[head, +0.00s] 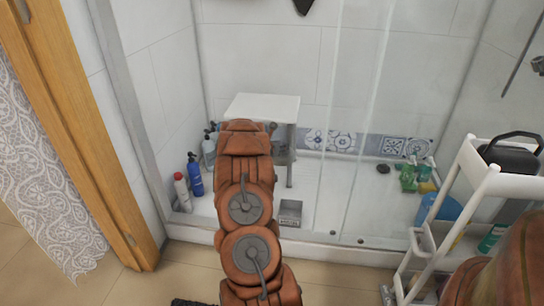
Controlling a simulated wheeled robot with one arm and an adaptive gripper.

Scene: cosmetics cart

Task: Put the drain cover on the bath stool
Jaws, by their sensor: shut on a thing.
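The bath stool (265,105) is white with a flat top and grey legs. It stands in the shower tray near the back wall, and its top looks bare where it shows. My arm reaches up the middle of the head view and covers the stool's front left part. My gripper is hidden behind my wrist, so its jaws and anything in them do not show. A small grey square piece (290,212) lies on the shower floor right of my arm. I cannot tell whether it is the drain cover or the drain itself.
A blue bottle (194,175) and a white bottle (182,192) stand left of my arm. A glass panel (350,150) crosses the shower's right part. A white cart (490,182) stands at right, and a wooden door frame (85,130) at left.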

